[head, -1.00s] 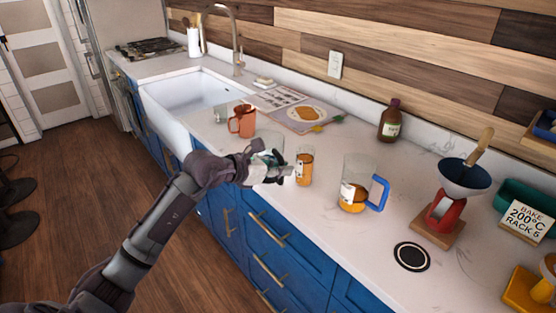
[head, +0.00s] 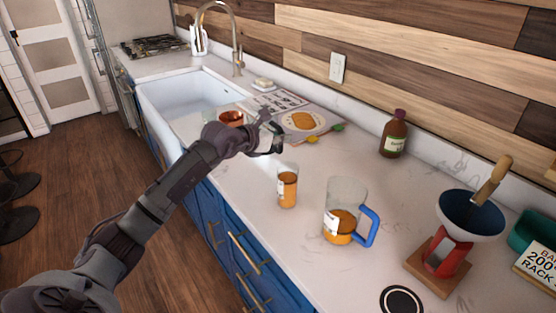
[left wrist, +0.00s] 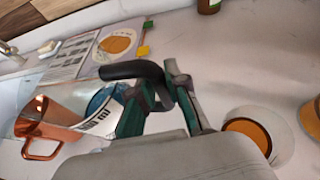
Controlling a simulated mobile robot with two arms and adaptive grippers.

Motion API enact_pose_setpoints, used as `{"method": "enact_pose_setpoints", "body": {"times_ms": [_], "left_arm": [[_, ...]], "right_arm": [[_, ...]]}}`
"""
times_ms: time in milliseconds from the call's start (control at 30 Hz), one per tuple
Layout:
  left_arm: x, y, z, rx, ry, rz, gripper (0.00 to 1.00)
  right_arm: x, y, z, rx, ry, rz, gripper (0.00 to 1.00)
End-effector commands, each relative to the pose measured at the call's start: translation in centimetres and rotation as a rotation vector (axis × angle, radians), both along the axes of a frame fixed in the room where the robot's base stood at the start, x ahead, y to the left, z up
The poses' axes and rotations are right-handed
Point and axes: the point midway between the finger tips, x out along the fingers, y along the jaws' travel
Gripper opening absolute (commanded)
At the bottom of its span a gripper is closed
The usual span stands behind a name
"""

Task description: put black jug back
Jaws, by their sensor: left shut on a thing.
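My left gripper (head: 268,141) is over the counter, beyond the amber-filled glass. In the left wrist view its fingers (left wrist: 160,100) are shut on the black handle (left wrist: 130,70) of the black jug. The jug's clear body (left wrist: 105,103), with a white label and something bluish inside, shows beside the fingers. Its base is hidden, so I cannot tell whether it touches the counter. In the head view the arm and gripper cover most of the jug. A similar clear jug with a blue handle (head: 368,228) and amber liquid stands to the right. My right gripper is not in view.
The amber-filled glass (head: 287,188) stands nearby. A copper mug (head: 231,118) is partly behind my arm; it shows beside the jug in the left wrist view (left wrist: 45,122). A board with printed sheets (head: 300,120) lies behind. A brown bottle (head: 394,134) and funnel stand (head: 447,240) are right.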

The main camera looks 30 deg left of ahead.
Motion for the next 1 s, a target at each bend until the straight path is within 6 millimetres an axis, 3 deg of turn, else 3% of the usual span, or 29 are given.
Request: {"method": "enact_pose_setpoints", "body": {"times_ms": [100,267,600,933,967,1000], "left_arm": [[0.0,0.0,-2.0,-0.001,0.000,-0.001,0.00],[0.0,0.0,-3.6,0.000,-0.004,0.000,0.00],[0.0,0.0,-7.4,0.000,-0.003,-0.001,0.00],[0.0,0.0,-7.7,0.000,-0.004,-0.001,0.00],[0.0,-0.1,-7.9,-0.001,-0.001,-0.001,0.16],[0.0,0.0,-7.8,-0.001,-0.001,-0.001,0.23]], "right_arm": [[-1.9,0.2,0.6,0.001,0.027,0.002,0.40],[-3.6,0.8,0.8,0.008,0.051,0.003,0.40],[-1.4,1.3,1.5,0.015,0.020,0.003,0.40],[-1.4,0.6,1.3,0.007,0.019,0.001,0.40],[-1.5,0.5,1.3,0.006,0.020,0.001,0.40],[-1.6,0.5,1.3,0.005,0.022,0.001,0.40]]}}
